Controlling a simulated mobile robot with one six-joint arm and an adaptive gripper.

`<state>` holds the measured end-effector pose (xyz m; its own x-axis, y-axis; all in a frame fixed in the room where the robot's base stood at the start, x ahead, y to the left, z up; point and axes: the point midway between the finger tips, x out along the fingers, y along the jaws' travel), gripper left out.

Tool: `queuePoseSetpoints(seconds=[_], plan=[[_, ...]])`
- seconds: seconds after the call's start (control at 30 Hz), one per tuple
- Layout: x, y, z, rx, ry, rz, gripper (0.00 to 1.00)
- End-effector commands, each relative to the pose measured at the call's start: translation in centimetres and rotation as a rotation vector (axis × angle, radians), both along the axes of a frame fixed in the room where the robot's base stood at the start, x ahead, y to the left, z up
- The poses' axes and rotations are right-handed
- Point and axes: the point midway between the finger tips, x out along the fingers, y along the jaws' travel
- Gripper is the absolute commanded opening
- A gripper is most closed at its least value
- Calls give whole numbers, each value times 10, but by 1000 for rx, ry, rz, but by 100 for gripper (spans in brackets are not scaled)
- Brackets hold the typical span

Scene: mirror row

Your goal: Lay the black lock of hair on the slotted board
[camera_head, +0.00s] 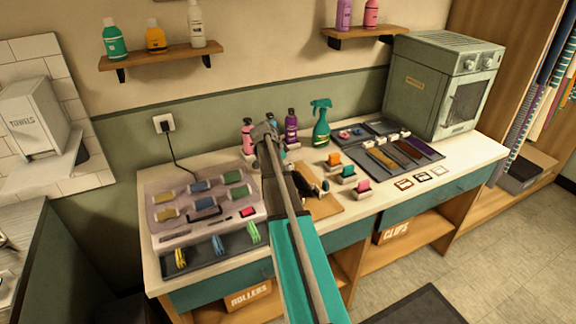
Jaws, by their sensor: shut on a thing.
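My gripper (318,187) is over the counter, low above a tan wooden board (325,206), and is partly hidden behind my arm. It looks shut on the black lock of hair (308,175), a dark shape just right of my arm; its ends are hard to make out. The slotted board appears to be the dark flat board (362,163) to the right, in front of the oven-like cabinet.
Small blocks with orange, green and pink tops (362,188) stand between my gripper and the dark board. A green spray bottle (321,125) stands behind. A roller case (205,205) is at left, the grey-green cabinet (440,85) at right. Small frames (421,178) lie along the front.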

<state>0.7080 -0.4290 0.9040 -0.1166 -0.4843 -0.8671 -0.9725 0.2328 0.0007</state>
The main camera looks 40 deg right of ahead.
Motion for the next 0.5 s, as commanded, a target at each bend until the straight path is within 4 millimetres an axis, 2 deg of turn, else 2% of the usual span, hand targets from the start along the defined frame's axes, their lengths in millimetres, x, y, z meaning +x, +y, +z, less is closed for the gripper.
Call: queuePoseSetpoints(seconds=[0.37, 0.4, 0.5], plan=[[0, 1, -1, 1, 0, 0, 0], [0, 1, -1, 1, 0, 0, 37], [0, 1, -1, 1, 0, 1, 55]])
